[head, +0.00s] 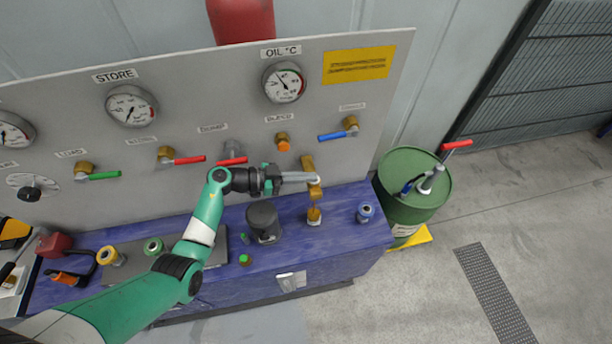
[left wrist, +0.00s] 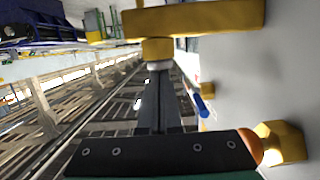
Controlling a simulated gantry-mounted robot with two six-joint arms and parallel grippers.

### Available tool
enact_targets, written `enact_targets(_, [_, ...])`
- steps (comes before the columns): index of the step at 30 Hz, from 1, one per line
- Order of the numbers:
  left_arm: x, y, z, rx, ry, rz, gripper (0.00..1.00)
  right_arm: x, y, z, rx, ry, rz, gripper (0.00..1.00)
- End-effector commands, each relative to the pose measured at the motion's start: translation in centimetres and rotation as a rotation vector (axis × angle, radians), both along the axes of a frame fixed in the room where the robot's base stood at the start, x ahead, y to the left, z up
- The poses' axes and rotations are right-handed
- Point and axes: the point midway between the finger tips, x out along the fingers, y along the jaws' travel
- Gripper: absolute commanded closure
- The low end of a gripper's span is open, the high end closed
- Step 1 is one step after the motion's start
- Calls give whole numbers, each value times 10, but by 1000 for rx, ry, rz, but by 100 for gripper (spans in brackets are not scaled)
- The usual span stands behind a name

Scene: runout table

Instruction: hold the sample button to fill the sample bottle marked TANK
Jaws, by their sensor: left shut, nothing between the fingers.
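A brass sample fitting (head: 308,163) projects from the panel below the orange button marked BLEED or similar; its small label is blurred. My left gripper (head: 317,180) is shut and empty, its fingertips against or very close to a pale button-like end on this fitting. In the left wrist view the shut fingers (left wrist: 158,76) meet a whitish ring (left wrist: 154,65) under a brass nut (left wrist: 156,48); contact cannot be told for certain. A small amber bottle (head: 314,215) with a white label stands on the blue bench below the fitting. Its marking and fill level are unreadable. My right gripper is out of view.
A dark cup (head: 263,220) stands left of the bottle, and a blue-topped jar (head: 365,213) to its right. Red-handled (head: 231,161) and blue-handled (head: 331,137) valves flank the fitting. A green drum (head: 409,176) stands beyond the right end of the bench (head: 345,250).

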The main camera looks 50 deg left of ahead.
Motion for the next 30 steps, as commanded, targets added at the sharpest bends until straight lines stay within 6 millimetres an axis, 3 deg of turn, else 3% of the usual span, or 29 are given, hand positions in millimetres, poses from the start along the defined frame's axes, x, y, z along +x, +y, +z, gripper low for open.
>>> enact_targets(1, [-3,0,-12,5,25,5,100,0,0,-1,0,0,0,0])
enact_targets(5, [-2,0,-7,5,23,5,100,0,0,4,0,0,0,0])
enact_targets(8, [-2,0,6,4,22,3,100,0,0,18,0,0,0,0])
enact_targets(14, [1,-2,47,0,9,-3,100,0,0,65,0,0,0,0])
enact_targets(24, [-62,36,59,1,1,1,100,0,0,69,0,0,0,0])
enact_targets(30, [-80,46,64,1,1,-2,100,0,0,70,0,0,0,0])
